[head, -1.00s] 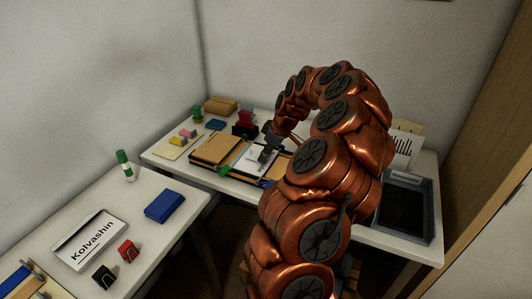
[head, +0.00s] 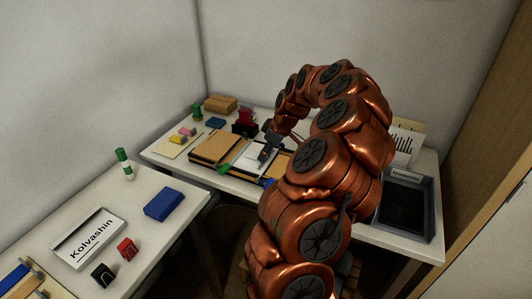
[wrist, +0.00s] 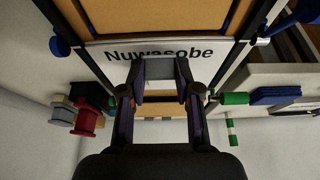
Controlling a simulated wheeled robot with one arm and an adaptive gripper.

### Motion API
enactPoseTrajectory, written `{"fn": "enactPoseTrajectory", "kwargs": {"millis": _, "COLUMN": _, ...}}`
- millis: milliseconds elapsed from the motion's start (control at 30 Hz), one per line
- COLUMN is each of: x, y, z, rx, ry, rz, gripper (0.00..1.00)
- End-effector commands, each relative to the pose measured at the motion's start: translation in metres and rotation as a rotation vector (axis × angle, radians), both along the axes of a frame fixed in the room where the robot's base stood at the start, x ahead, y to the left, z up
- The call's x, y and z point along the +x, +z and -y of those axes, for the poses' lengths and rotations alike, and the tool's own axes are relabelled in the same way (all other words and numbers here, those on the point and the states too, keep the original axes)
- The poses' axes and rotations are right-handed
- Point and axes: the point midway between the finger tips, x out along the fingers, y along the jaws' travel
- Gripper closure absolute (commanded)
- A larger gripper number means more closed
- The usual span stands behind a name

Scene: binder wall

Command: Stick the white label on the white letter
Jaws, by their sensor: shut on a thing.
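The white letter (head: 254,165) lies in the middle of a dark-edged board on the back table, between tan panels. In the wrist view, a white surface printed "Nuwasobe" (wrist: 160,50), apparently the letter, shows just beyond my fingertips. My gripper (wrist: 160,72) is shut on a small pale grey-white piece (wrist: 160,70), apparently the white label, seen nearly edge-on. It overlaps the lower edge of the printed surface in that view; I cannot tell whether they touch. In the head view my gripper (head: 266,150) is over the letter, small and partly hidden by my arm.
A tan panel (head: 214,149) fills the board's left part. Stationery stands behind, including a red-and-black item (head: 245,123). A dark tray (head: 404,207) is at the right. The left table holds a "Kolvashin" card (head: 88,238), a blue block (head: 164,204) and two clips.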

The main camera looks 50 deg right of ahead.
Motion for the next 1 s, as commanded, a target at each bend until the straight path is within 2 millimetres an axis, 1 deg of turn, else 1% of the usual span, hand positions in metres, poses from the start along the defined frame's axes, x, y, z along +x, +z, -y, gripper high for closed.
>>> {"fn": "enactPoseTrajectory", "kwargs": {"millis": 133, "x": 0.0, "y": -0.001, "z": 0.0, "rx": 0.001, "ry": 0.001, "rz": -0.002, "gripper": 0.82}}
{"fn": "enactPoseTrajectory", "kwargs": {"millis": 167, "x": 0.0, "y": -0.001, "z": 0.0, "rx": 0.001, "ry": 0.001, "rz": -0.002, "gripper": 0.66}}
{"fn": "enactPoseTrajectory", "kwargs": {"millis": 400, "x": 0.0, "y": -0.001, "z": 0.0, "rx": 0.001, "ry": 0.0, "rz": -0.001, "gripper": 0.41}}
{"fn": "enactPoseTrajectory", "kwargs": {"millis": 433, "x": 0.0, "y": -0.001, "z": 0.0, "rx": 0.001, "ry": 0.0, "rz": -0.001, "gripper": 0.39}}
{"fn": "enactPoseTrajectory", "kwargs": {"millis": 767, "x": -0.001, "y": 0.001, "z": 0.0, "rx": 0.001, "ry": 0.0, "rz": -0.001, "gripper": 0.39}}
{"fn": "enactPoseTrajectory", "kwargs": {"millis": 867, "x": -0.003, "y": 0.008, "z": 0.001, "rx": -0.001, "ry": 0.0, "rz": 0.0, "gripper": 0.39}}
{"fn": "enactPoseTrajectory", "kwargs": {"millis": 1000, "x": -0.011, "y": 0.027, "z": 0.003, "rx": 0.0, "ry": 0.0, "rz": 0.0, "gripper": 0.39}}
